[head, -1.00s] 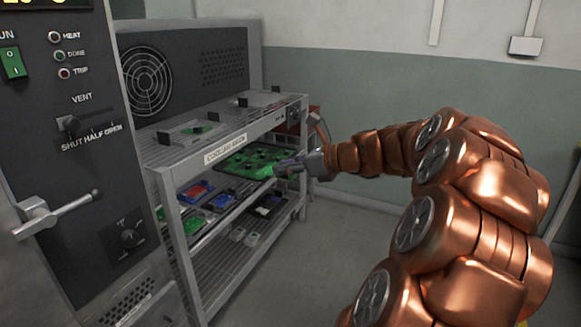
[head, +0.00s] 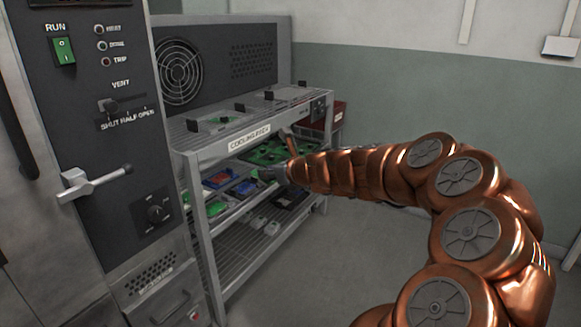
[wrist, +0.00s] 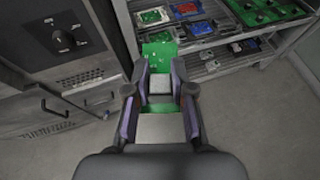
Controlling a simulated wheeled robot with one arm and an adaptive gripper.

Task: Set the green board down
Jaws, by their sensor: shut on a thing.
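My gripper (wrist: 160,78) is shut on a green board (wrist: 160,50), which sticks out past the fingertips in the wrist view. Its green also shows beside the fingers, and grey blocks cover its middle. The board appears held in front of the rack's left end in that view; whether it touches anything cannot be told.
A larger dark green board (head: 265,153) with components lies on the shelf under the label. Red, blue and green boards lie on the shelf below, the blue one (head: 243,188) near the middle. An oven-like cabinet (head: 125,200) with a protruding handle stands at left. Floor at right is clear.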

